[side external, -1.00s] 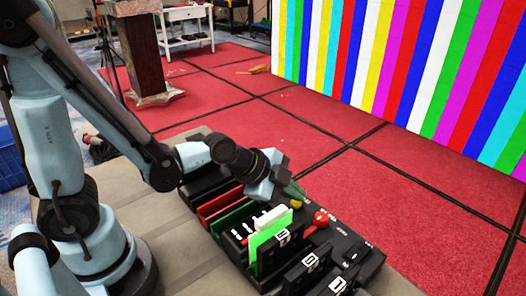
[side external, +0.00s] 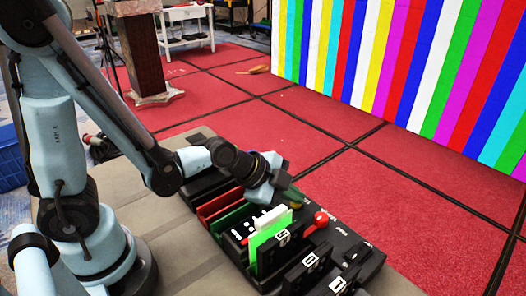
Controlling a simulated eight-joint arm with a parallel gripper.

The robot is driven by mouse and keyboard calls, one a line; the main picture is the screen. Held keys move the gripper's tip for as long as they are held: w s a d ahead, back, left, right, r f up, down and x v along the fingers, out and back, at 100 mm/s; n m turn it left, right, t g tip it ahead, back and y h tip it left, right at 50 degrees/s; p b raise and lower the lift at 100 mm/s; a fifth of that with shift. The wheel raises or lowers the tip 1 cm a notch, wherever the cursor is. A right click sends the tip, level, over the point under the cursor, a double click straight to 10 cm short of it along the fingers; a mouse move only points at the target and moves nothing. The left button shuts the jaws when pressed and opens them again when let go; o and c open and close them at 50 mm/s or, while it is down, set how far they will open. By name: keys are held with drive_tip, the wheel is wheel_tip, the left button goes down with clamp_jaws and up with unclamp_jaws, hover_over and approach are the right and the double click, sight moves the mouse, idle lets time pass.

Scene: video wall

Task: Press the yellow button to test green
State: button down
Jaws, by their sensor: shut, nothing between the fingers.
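My gripper (side external: 291,195) is shut and empty, tilted down over the far edge of the black control box (side external: 345,236). The yellow button (side external: 296,205) shows just below the fingertips. I cannot tell whether the fingers touch it. A red ball-topped knob (side external: 321,217) stands to its right. The video wall (side external: 420,70) at the back shows vertical stripes in several colors.
Red and dark green cards (side external: 222,205) stand in a black rack left of the box. Black numbered blocks (side external: 308,268) stand at the front. A brown pedestal (side external: 140,55) and white table (side external: 187,25) are far back.

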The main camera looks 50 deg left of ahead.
sight(291, 205)
drive_tip(key=shift+r, duration=0.9)
drive_tip(key=shift+r, duration=2.5)
drive_tip(key=shift+a, duration=0.1)
drive_tip(key=s+a+r+n+g+y, duration=0.1)
drive_tip(key=s+a+r+n+y, duration=0.1)
drive_tip(key=s+a+n, duration=0.5)
drive_tip(key=a+n+y, duration=0.1)
drive_tip(key=a+n, duration=0.1)
drive_tip(key=n, duration=0.4)
drive_tip(key=shift+s+a+n+y, duration=0.25)
drive_tip(key=shift+a+n+y, duration=0.05)
drive_tip(key=shift+n+y, duration=0.1)
idle(0.9)
